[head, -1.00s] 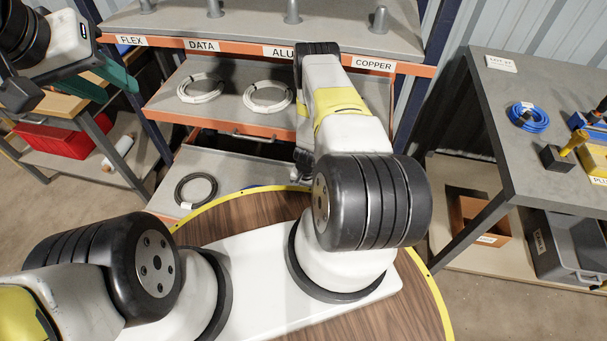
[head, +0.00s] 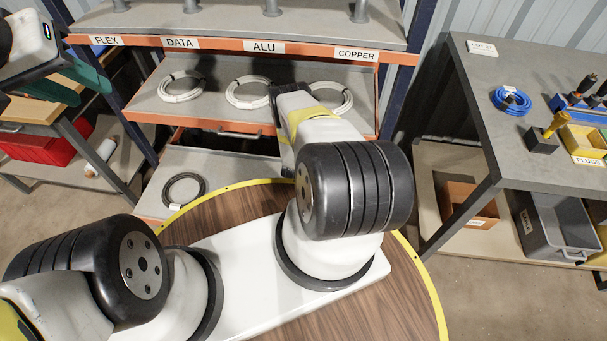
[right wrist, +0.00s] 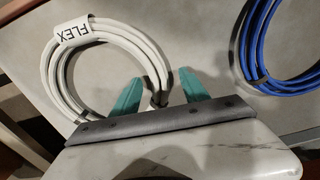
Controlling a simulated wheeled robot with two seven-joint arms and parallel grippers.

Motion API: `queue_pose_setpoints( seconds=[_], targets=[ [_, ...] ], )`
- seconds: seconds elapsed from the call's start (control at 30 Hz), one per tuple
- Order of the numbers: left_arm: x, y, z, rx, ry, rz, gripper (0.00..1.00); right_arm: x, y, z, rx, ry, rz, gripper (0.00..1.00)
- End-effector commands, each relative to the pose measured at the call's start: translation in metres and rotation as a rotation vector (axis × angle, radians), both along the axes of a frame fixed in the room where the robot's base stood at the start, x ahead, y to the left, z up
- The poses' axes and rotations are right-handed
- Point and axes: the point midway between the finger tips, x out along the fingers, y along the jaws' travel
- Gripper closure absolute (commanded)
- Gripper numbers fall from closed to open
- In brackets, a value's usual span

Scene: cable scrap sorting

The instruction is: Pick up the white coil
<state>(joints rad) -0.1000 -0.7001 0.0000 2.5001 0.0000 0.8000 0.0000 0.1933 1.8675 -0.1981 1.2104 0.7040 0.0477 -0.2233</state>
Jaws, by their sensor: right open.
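In the right wrist view a white coil (right wrist: 86,27) with a FLEX tag lies on a grey surface. My right gripper (right wrist: 161,88) is open, its two teal fingers apart. The coil's right side shows between the fingertips; I cannot tell whether they touch it. In the head view the right gripper is hidden behind its own arm. White coils also lie on the middle shelf: one at left (head: 180,86), one in the centre (head: 248,92), one at right (head: 333,97) partly behind my arm. My left gripper (head: 77,84) is at upper left, teal fingers apart and empty.
A blue coil (right wrist: 280,45) lies right of the FLEX coil. The head view also shows a blue coil (head: 511,100) on the right table (head: 500,150). A dark coil (head: 184,190) lies on the lower shelf. The orange-edged rack (head: 210,123) stands ahead.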

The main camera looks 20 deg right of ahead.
Motion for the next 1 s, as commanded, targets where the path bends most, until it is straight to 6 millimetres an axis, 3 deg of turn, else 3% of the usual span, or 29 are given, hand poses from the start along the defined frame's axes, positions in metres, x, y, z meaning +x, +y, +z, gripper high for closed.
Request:
queue_pose_setpoints(
  seconds=[0.1,0.37,1.0],
  targets=[
    [0.0,0.0,0.0,0.0,0.0,0.0,0.64,0.0,0.0,0.0003,0.0,0.0,0.0,0.49],
    [0.0,0.0,0.0,0.0,0.0,0.0,0.64,0.0,0.0001,0.0004,0.0,0.0,0.001,1.0],
    [0.0,0.0,0.0,0.0,0.0,0.0,0.64,0.0001,0.0001,0.0006,0.0,0.0,0.0,1.0]
  ],
)
